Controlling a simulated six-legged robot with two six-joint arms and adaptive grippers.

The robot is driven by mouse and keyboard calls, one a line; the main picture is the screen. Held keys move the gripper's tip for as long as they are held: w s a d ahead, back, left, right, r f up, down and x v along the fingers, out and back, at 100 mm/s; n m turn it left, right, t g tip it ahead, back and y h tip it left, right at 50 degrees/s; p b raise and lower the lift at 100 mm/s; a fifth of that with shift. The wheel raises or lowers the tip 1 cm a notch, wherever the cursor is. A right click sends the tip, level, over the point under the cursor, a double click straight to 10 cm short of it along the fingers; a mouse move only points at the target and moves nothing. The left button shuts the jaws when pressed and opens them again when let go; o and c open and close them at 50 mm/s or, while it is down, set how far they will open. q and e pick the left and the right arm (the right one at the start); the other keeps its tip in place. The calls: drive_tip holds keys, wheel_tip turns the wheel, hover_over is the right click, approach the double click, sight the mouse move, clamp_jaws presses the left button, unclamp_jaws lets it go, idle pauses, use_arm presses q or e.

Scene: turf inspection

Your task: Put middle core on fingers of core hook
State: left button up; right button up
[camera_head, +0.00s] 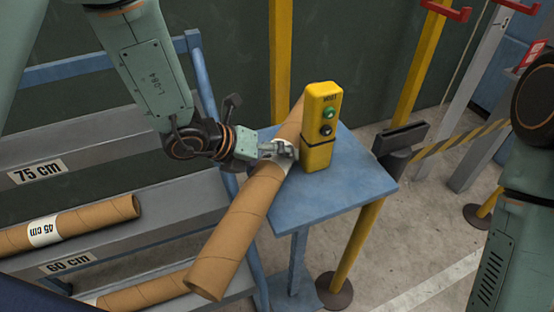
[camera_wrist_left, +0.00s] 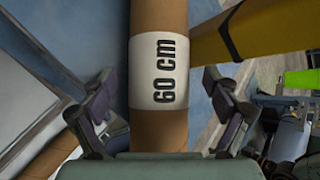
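A long brown cardboard core (camera_head: 234,240) lies slanted across the small blue table (camera_head: 350,190), its near end sticking out past the table's edge. The left wrist view shows its white "60 cm" label (camera_wrist_left: 163,72). My left gripper (camera_head: 285,150) is at the core beside the yellow box. In the left wrist view its two fingers (camera_wrist_left: 160,92) stand on either side of the core, with gaps showing on both sides. My right arm is at the right edge; its gripper is not in view. Red prongs (camera_head: 447,11) show on a yellow post at top right; I cannot tell if they are the core hook.
A yellow button box (camera_head: 320,125) stands on the table close to the core. Another core labelled 45 cm (camera_head: 80,222) lies on the left rack, and one more core (camera_head: 150,293) lies below. A striped barrier belt (camera_head: 455,140) and posts stand at right.

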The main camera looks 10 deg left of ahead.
use_arm(q)
drive_tip(key=shift+a, duration=0.25)
drive_tip(key=c, duration=0.3)
drive_tip(key=shift+w+d, duration=0.1)
drive_tip(key=shift+d, duration=0.3)
drive_tip(key=c, duration=0.4)
drive_tip(key=shift+a, duration=0.3)
drive_tip(key=c, duration=0.7)
drive_tip(key=shift+w+d, duration=0.1)
drive_tip(key=shift+d, duration=0.05)
drive_tip(key=c, duration=0.4)
